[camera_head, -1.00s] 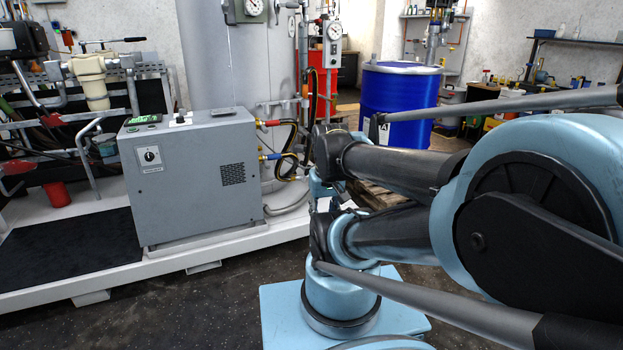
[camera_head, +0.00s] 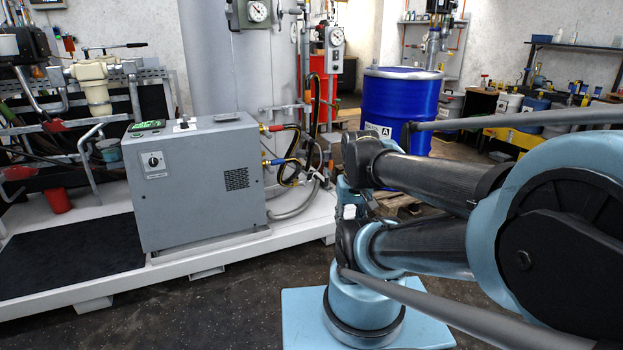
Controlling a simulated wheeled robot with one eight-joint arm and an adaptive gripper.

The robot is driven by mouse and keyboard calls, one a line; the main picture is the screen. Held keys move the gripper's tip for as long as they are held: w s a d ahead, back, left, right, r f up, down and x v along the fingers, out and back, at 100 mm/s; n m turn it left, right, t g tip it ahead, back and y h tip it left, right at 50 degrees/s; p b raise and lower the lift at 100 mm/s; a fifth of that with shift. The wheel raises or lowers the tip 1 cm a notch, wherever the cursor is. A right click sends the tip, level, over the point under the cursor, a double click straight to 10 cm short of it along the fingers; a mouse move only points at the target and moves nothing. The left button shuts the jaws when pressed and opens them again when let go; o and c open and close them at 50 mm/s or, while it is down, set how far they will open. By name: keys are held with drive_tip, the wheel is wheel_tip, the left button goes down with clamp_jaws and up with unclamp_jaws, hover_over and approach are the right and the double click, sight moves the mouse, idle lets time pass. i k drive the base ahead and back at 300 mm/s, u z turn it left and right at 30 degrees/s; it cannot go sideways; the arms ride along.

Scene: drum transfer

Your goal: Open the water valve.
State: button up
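Which part is the water valve is not marked. A red-ended fitting (camera_head: 272,128) and a blue-ended fitting (camera_head: 275,162) stick out from the right side of the grey control box (camera_head: 203,190), with dark hoses at them. Red fittings also show at the far left, one (camera_head: 53,126) on the pipework and one (camera_head: 17,173) lower down. My arm's black and light-blue links fill the right side of the picture. My gripper does not show, so its state and its distance from any valve are hidden.
The grey box stands on a white platform (camera_head: 172,278) with a raised edge. A blue drum (camera_head: 402,103) stands behind my arm. A gauge panel (camera_head: 334,55) is on the pipes at the back. Dark floor (camera_head: 232,312) lies open in front of the platform.

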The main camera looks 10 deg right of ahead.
sight(310, 177)
drive_tip(key=i, duration=1)
